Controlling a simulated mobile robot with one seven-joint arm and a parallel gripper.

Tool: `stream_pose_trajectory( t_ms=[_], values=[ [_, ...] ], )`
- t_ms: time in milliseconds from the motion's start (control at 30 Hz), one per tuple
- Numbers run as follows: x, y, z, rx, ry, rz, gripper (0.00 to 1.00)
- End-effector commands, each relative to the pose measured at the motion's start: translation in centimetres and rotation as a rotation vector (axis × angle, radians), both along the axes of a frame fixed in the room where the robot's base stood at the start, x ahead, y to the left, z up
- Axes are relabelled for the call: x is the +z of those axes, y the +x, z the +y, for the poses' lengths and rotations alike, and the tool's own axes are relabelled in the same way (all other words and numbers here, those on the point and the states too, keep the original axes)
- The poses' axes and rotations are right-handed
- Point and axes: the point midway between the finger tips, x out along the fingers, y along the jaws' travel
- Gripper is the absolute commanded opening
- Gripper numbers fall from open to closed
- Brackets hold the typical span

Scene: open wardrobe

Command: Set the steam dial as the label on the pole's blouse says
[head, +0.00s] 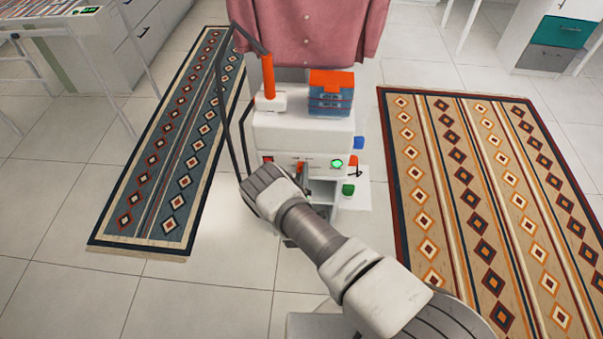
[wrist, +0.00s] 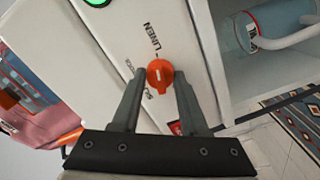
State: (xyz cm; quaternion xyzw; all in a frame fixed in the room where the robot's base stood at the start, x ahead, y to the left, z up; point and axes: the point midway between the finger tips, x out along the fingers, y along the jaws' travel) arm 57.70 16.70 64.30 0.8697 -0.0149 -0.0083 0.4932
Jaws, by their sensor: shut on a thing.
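The steam dial (wrist: 160,70) is a small round orange knob with a pale mark, on the front of a white steamer unit (head: 300,133). The printed word LINEN stands beside it in the wrist view; other words along the dial are partly hidden by a finger. My gripper (wrist: 161,82) has its two grey fingers on either side of the dial and is shut on it. In the head view my wrist hides most of the gripper. The pink blouse (head: 310,30) hangs behind the unit. I see buttons on it but no readable label.
A green light (head: 337,163) and a red button (head: 267,160) flank the dial. An orange-topped blue box (head: 331,92) and an orange post (head: 268,78) stand on the unit. Patterned rugs (head: 165,140) and (head: 480,200) lie on both sides, on a tiled floor.

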Motion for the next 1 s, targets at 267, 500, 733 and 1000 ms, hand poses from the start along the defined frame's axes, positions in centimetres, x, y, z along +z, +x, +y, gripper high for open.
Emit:
stream_pose_trajectory(
  t_ms=[267,500,733,1000],
  values=[
    [0.2,0.2,0.0,-0.001,0.003,-0.004,0.49],
    [0.1,0.1,0.0,-0.001,0.001,-0.002,0.73],
    [0.0,-0.2,0.0,0.0,0.0,0.0,0.73],
    [0.0,-4.5,0.2,0.001,-0.002,0.003,0.73]
  ],
)
